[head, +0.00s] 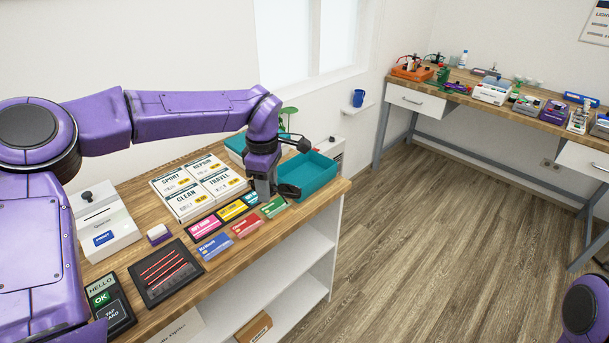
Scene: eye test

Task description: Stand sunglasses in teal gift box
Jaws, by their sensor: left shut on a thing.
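The open teal gift box (318,179) stands near the right end of the wooden counter. My left gripper (266,190) points down at the box's left side, shut on the dark sunglasses (289,191). The sunglasses show as a small black shape just right of the fingers, overlapping the box's near left corner. I cannot tell whether they are inside the box or in front of its wall. My right gripper is out of the picture.
Bright cards, such as the red one (247,224), lie left of the gripper. White price boards (185,188) lie behind them. A teal piece (235,145), perhaps the lid, lies behind my wrist. A card reader (109,305), dark tray (166,272) and white printer (103,222) stand left.

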